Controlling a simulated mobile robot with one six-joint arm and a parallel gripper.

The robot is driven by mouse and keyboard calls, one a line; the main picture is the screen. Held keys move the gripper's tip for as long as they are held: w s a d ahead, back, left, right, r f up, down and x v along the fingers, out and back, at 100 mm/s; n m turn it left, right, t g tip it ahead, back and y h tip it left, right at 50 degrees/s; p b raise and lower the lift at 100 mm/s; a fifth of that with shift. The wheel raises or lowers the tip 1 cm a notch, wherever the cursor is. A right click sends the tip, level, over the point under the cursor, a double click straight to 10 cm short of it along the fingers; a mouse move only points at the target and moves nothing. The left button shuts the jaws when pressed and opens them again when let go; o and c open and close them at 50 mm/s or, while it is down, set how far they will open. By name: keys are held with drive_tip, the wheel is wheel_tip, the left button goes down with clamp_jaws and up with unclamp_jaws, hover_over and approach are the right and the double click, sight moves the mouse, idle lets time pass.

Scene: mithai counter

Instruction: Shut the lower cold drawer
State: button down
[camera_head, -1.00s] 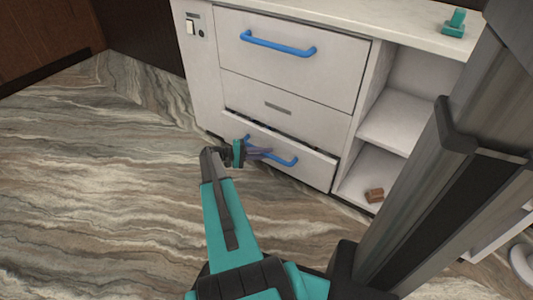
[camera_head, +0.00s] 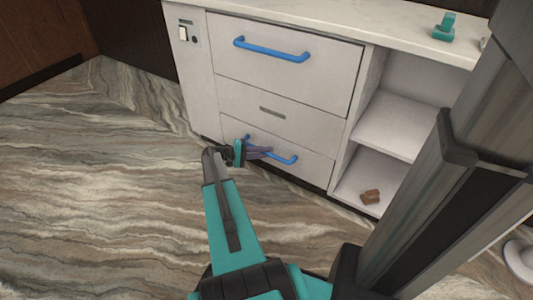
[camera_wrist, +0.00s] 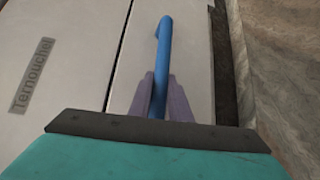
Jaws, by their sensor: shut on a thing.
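The lower cold drawer (camera_head: 310,164) is at the bottom of the white counter in the head view, and its front now looks flush with the panel above. Its blue bar handle (camera_head: 283,158) runs across the front. My gripper (camera_head: 262,152) is at the left part of that handle. In the wrist view, the two purple-grey fingers (camera_wrist: 163,100) stand on either side of the blue handle (camera_wrist: 163,50) and are shut on it. The drawer front (camera_wrist: 190,60) shows behind the handle. The part of the handle under my wrist is hidden.
The upper drawer (camera_head: 285,65) has its own blue handle (camera_head: 270,50) and is shut. Open shelves (camera_head: 395,125) stand to the right, with a brown block (camera_head: 370,196) on the lowest one. A teal object (camera_head: 444,27) stands on the countertop. The marbled floor (camera_head: 100,170) at left is clear.

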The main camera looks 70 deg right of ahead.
drive_tip(key=shift+s+d, duration=0.25)
drive_tip(key=shift+d, duration=0.2)
drive_tip(key=c, duration=1.7)
unclamp_jaws()
drive_tip(key=shift+o, duration=0.2)
drive_tip(key=shift+w+a, duration=0.1)
drive_tip(key=shift+a, duration=0.05)
drive_tip(key=p+v, duration=0.4)
drive_tip(key=v, duration=0.9)
drive_tip(key=shift+w+a, duration=0.2)
drive_tip(key=shift+w, duration=0.1)
drive_tip(key=shift+a+r, duration=0.1)
drive_tip(key=shift+r, duration=0.05)
